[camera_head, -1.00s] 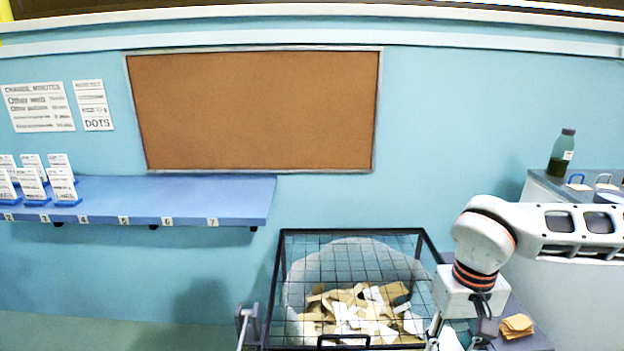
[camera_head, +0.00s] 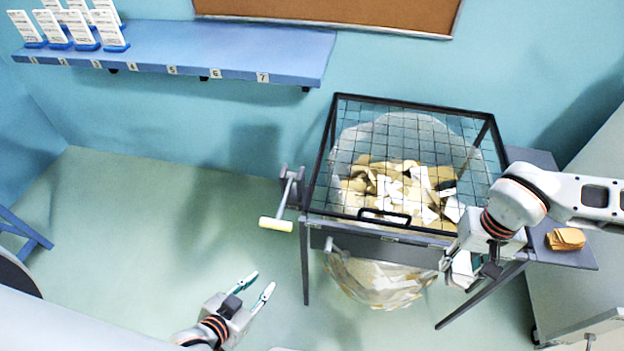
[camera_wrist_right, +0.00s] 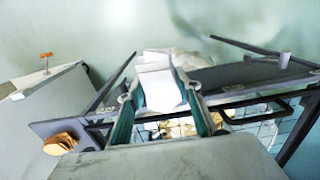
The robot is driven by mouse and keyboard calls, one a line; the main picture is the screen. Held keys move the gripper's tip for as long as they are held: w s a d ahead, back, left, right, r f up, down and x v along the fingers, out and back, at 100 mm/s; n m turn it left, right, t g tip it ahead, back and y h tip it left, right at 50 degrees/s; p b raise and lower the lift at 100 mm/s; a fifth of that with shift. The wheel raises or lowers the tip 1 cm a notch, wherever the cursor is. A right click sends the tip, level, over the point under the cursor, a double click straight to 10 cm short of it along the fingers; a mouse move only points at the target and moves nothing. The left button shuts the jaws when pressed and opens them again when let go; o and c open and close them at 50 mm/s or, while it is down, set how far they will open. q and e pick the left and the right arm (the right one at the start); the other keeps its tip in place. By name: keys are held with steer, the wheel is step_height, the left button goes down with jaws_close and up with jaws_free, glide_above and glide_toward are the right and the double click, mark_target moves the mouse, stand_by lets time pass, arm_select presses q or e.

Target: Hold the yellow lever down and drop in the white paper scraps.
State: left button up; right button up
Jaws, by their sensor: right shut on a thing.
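The yellow lever (camera_head: 276,223) has a pale yellow grip on a grey arm at the left side of the bin frame. The bin's wire-mesh lid (camera_head: 400,130) lies over a clear bag (camera_head: 380,285) holding tan and white scraps. My right gripper (camera_head: 458,272) is shut on white paper scraps (camera_wrist_right: 160,88), just outside the bin's front right corner. In the right wrist view the white stack sits between the teal fingers. My left gripper (camera_head: 258,287) is open and empty, below the lever and apart from it.
Tan scraps (camera_head: 565,238) lie on a grey side shelf (camera_head: 575,259) to the right of the bin. A blue wall shelf (camera_head: 200,50) with white cards is at upper left. A grey cabinet (camera_head: 590,290) stands at the right. The floor left of the bin is clear.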

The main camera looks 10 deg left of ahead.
stand_by(0.5)
steer(key=shift+w+r, duration=0.1)
steer(key=shift+r, duration=0.25)
steer(key=r, duration=0.8)
steer(key=shift+a+r, duration=0.1)
steer(key=shift+a, duration=0.25)
